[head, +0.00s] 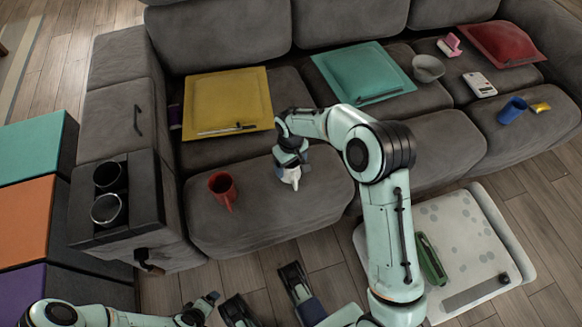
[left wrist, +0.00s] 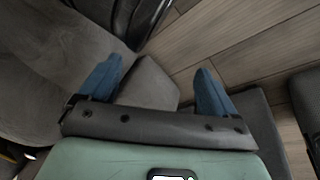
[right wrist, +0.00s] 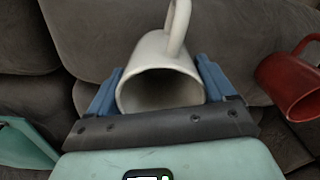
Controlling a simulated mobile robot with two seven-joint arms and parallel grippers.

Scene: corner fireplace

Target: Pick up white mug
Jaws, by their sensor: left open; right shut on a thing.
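The white mug (head: 291,176) is at my right gripper (head: 288,163), over the grey sofa seat. In the right wrist view the white mug (right wrist: 160,75) sits between the two blue fingers of my right gripper (right wrist: 160,90), its opening facing the camera and its handle pointing up. The right gripper is shut on the mug. Whether the mug touches the seat is hard to tell. My left gripper (left wrist: 158,88) is open and empty in the left wrist view, with sofa and floor beyond it. In the head view the left arm is low at the bottom left.
A yellow cushion (head: 228,98), teal cushion (head: 362,72), grey bowl (head: 428,68) and blue mug (head: 512,110) are on the sofa. Cupholders (head: 108,209) are in the left console.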

